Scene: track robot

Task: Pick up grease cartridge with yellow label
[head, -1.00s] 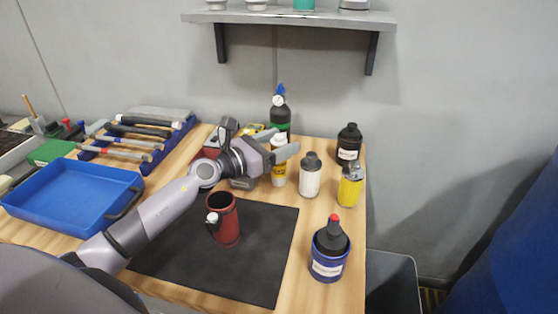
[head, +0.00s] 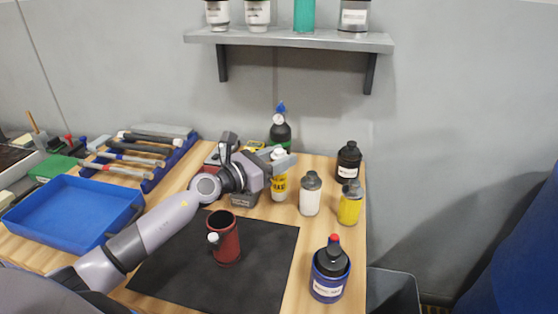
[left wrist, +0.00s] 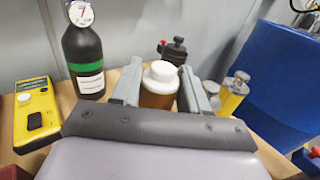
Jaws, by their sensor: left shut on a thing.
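The grease cartridge (head: 279,187) with a yellow label and a white cap stands upright near the back of the wooden bench in the head view. In the left wrist view its white cap and amber body (left wrist: 158,98) show between the two fingers. My left gripper (head: 281,162) reaches in from the left and is shut on the cartridge near its top. The fingers and wrist hide part of the cartridge. I cannot tell whether its base touches the bench. My right gripper is in neither view.
A white bottle (head: 310,197) and a yellow can (head: 349,206) stand close on the right, with a dark bottle (head: 348,163) behind. A green-banded black bottle (head: 280,134) is behind the gripper. A red mug (head: 225,245) stands on the black mat (head: 257,262). A shelf (head: 290,40) hangs above.

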